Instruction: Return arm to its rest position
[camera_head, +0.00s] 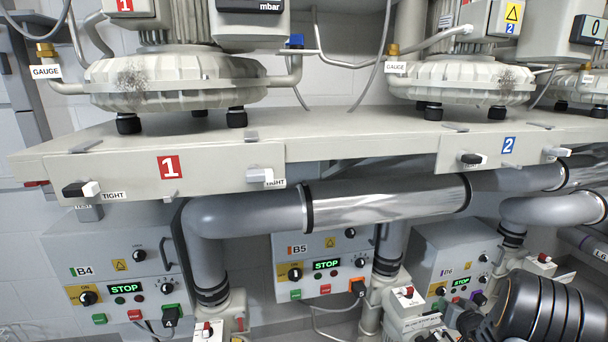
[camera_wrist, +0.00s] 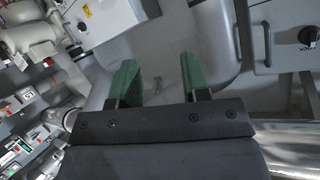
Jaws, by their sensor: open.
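In the wrist view my gripper (camera_wrist: 158,82) shows two green finger pads, set apart with nothing between them. Behind them is a grey pipe (camera_wrist: 216,25) and a grey surface. In the head view a dark, ribbed rounded part of my arm (camera_head: 545,312) shows at the lower right corner. The gripper fingers cannot be made out in the head view. Its exact place relative to the panels there is hard to tell.
Control boxes B4 (camera_head: 100,268), B5 (camera_head: 340,245) and B6 (camera_head: 450,250) hang below a shelf (camera_head: 330,130). Blowers (camera_head: 175,78) stand on the shelf. A large grey and silver pipe (camera_head: 385,203) runs beneath it. In the wrist view a panel (camera_wrist: 285,30) with a black knob is at right.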

